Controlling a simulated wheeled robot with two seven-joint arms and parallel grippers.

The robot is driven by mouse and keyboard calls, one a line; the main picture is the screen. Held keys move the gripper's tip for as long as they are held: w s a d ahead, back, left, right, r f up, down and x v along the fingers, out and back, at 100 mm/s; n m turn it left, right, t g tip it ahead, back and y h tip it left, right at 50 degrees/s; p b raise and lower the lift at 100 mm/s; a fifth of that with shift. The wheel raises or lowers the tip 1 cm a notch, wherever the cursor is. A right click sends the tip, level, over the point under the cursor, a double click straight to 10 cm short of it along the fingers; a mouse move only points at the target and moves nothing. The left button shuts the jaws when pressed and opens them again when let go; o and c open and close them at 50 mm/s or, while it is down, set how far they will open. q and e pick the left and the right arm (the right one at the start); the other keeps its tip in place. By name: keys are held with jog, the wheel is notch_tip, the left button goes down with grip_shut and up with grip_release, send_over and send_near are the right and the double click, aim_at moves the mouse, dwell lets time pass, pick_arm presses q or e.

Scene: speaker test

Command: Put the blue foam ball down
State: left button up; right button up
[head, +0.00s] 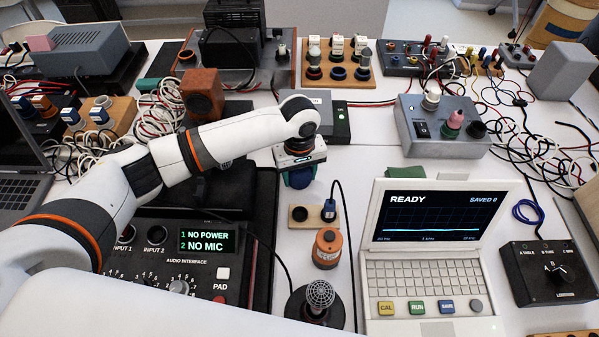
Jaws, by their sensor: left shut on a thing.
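My left gripper (298,172) points down over the white table, at the end of the white arm that comes in from the left. It is shut on the blue foam ball (298,180), which shows as a small dark blue patch just below the wrist. The wrist hides much of the ball and the fingers. I cannot tell whether the ball touches the table. My right gripper is not in view.
A beige two-hole block (309,217), an orange-brown cylinder (326,249) and a microphone (319,298) stand just in front. The audio interface (170,258) is left, the white laptop (435,250) right. Bare table (362,165) lies right of the gripper.

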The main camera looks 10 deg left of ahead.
pick_arm(q)
jog(key=shift+f, duration=0.1)
jog(key=o, duration=0.7)
jog(key=shift+c, duration=0.2)
notch_tip(320, 180, up, 12)
jog(key=shift+r+p, duration=0.15)
jog(key=shift+p, duration=0.15)
